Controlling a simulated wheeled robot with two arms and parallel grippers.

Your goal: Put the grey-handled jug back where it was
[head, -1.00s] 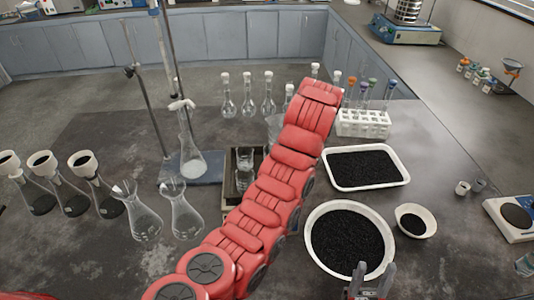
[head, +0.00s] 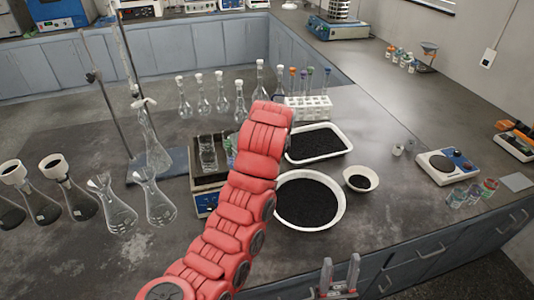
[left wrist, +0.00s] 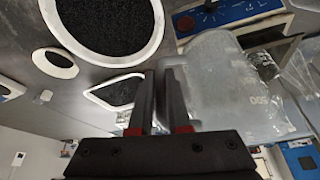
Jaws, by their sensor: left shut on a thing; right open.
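The jug (left wrist: 222,85) is a clear, frosted-looking vessel with printed volume marks, seen in the left wrist view beside my left gripper (left wrist: 162,78). The left fingers are shut on it, at its handle side; the handle itself is mostly hidden between them. In the head view my left arm crosses the middle and hides that gripper and nearly all of the jug. My right gripper (head: 338,276) is open and empty at the bottom of the head view, in front of the bench edge.
A blue-fronted device (head: 207,203) with a glass beaker (head: 208,155) on it stands left of my arm. A round bowl (head: 308,226) and a tray (head: 345,147) of black grains lie right of it. Several flasks stand left and behind. Bench between the small dish (head: 371,175) and balance (head: 446,178) is clear.

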